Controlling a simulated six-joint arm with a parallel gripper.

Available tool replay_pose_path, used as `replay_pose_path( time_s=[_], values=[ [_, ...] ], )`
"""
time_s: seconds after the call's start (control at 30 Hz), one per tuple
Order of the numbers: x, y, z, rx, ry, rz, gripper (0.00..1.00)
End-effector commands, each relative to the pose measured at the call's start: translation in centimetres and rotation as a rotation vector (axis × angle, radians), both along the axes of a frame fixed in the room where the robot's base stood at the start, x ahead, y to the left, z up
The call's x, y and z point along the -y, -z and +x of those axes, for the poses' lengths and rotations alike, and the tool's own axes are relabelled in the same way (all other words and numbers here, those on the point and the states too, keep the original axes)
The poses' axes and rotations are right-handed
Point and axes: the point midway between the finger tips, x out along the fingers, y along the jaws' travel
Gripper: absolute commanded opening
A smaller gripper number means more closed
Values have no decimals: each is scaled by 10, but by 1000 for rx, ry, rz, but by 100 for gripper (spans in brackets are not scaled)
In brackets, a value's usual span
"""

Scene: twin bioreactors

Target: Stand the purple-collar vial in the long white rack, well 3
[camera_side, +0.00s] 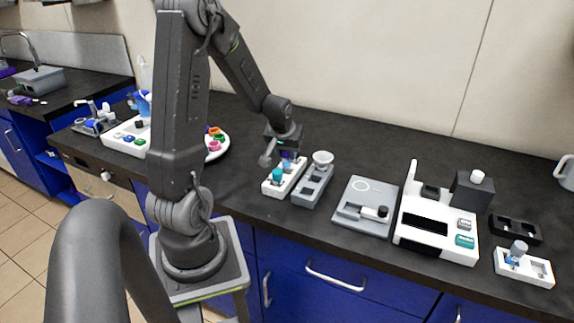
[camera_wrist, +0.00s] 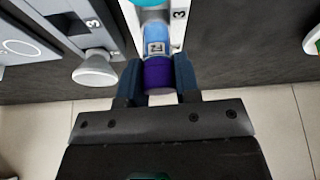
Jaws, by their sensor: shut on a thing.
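The purple-collar vial (camera_wrist: 157,74) is between the two fingers of my gripper (camera_wrist: 158,88), which is shut on it at the collar. Its pale blue body with a small label points to the long white rack (camera_wrist: 178,32). The vial is at the rack end marked 3. In the side view my gripper (camera_side: 287,150) is just above the far end of the white rack (camera_side: 272,190). A teal-capped vial (camera_side: 277,175) stands in this rack, nearer the front. Whether the held vial's bottom is inside well 3 is hidden.
A grey rack (camera_side: 308,192) with a white round-topped piece (camera_side: 322,158) stands close beside the white rack. A grey plate device (camera_side: 362,212) and a white instrument (camera_side: 430,205) are further right. A plate of coloured pieces (camera_side: 220,152) is left, behind my arm.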

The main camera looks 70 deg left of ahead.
Motion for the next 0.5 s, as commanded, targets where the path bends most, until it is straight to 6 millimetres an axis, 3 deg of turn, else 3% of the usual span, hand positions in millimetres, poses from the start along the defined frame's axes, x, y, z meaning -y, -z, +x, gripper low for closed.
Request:
replay_pose_path(
  time_s=[0.27, 0.5],
  values=[
    [1, 34, 0, -2, 1, -2, 8],
    [1, 37, 0, 1, 0, 0, 8]
  ],
)
